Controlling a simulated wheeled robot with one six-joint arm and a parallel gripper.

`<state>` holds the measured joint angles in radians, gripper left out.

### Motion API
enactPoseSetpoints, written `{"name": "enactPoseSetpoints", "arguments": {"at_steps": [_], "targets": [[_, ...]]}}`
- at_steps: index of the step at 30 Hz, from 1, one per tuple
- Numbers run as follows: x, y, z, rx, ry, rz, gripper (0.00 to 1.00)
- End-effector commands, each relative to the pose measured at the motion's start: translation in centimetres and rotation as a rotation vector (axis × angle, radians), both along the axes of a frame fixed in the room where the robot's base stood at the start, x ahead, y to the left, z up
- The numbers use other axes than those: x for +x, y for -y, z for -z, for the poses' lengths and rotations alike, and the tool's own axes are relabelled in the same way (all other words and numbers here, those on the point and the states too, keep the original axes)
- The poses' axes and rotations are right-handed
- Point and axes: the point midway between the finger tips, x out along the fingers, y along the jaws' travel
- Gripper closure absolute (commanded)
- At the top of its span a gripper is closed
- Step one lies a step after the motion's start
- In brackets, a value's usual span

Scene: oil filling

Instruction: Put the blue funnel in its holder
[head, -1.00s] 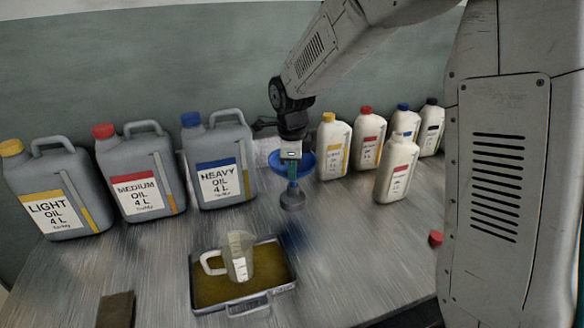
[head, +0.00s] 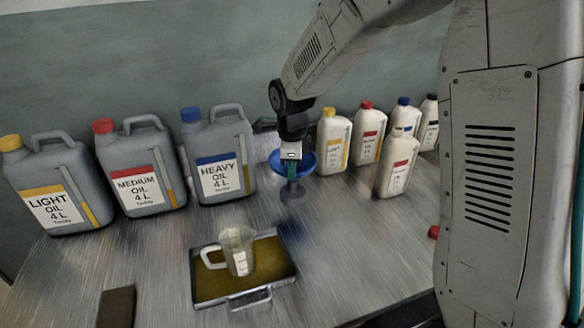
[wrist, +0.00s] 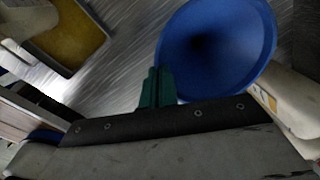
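The blue funnel (head: 307,162) is upright below my gripper (head: 291,168) at the back middle of the table. In the wrist view its wide mouth (wrist: 225,40) faces the camera. My green fingers (wrist: 157,88) are close together at the funnel's rim and appear shut on it. A small grey piece (head: 292,194) shows right under the funnel and looks like the holder. I cannot tell whether the spout is inside it. The fingers partly hide the funnel's front and lower part.
Large grey oil jugs (head: 222,165) stand to the left, and several white bottles (head: 397,165) stand to the right. In front, a tray (head: 285,262) holds a measuring jug (head: 240,252). A red cap (head: 433,232) lies on the right.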

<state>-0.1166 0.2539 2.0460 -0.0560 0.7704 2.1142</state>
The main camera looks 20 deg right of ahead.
Motion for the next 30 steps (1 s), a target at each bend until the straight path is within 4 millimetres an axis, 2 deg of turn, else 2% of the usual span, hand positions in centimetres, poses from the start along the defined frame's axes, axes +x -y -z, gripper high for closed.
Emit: {"name": "enactPoseSetpoints", "arguments": {"at_steps": [1, 2, 4, 5, 14, 17, 24, 30], "targets": [[0.0, 0.0, 0.0, 0.0, 0.0, 0.0, 1.0], [0.0, 0.0, 0.0, 0.0, 0.0, 0.0, 0.96], [0.0, 0.0, 0.0, 0.0, 0.0, 0.0, 0.76], [0.0, 0.0, 0.0, 0.0, 0.0, 0.0, 0.73], [0.0, 0.0, -0.3, 0.001, 0.001, 0.0, 0.73], [0.0, 0.0, -1.3, 0.001, 0.004, 0.0, 0.73], [-0.3, -0.2, -5.4, 0.001, 0.004, 0.0, 0.73], [-0.5, -0.3, -7.5, 0.0, 0.002, 0.0, 0.73]]}}
